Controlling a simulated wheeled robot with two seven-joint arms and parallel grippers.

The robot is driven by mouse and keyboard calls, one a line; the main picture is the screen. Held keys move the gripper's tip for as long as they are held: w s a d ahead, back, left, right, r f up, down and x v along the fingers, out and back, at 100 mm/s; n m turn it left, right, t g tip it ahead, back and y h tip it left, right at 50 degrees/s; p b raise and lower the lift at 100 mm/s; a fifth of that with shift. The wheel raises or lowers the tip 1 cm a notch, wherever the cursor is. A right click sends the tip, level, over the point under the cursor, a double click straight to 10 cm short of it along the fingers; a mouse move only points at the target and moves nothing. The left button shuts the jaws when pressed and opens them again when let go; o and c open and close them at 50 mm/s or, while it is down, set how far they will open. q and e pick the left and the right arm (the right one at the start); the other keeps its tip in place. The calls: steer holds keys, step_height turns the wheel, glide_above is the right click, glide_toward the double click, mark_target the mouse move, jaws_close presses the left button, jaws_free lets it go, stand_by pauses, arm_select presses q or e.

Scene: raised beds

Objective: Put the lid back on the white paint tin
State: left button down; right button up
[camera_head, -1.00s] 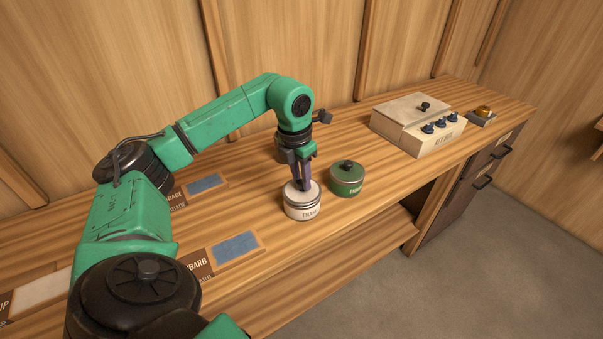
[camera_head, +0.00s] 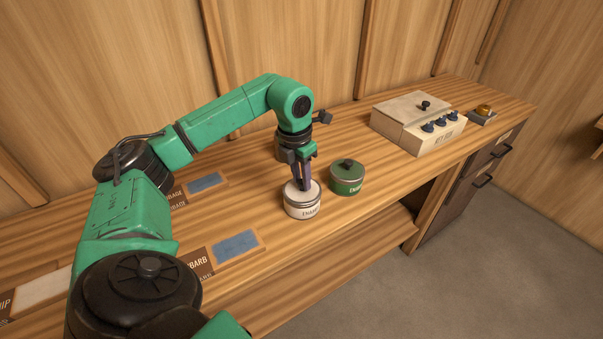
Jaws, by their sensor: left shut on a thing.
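The white paint tin (camera_head: 303,207) stands upright on the wooden bench, its label partly readable. A pale lid (camera_head: 313,191) lies on its top, looking level with the rim. My left gripper (camera_head: 303,186) points down from above at the middle of the lid, its fingers shut on the lid's knob, which they hide. I cannot tell whether the lid is fully pressed down. My right gripper is not in view.
A green tin (camera_head: 346,180) with a dark-knobbed lid stands close right of the white tin. A key box (camera_head: 436,140) with blue knobs is farther right. Label boards (camera_head: 236,246) lie to the left. The bench front edge is near.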

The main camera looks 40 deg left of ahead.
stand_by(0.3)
arm_select(q)
steer(key=shift+c, duration=0.4)
jaws_free()
step_height(320, 180, up, 7)
steer(key=p, duration=0.6)
steer(key=shift+r+p, duration=0.1)
steer(key=shift+p, duration=0.2)
jaws_close()
steer(key=shift+f, duration=0.25)
stand_by(1.1)
steer(key=shift+f+b, duration=2.1)
steer(key=shift+f, duration=0.6)
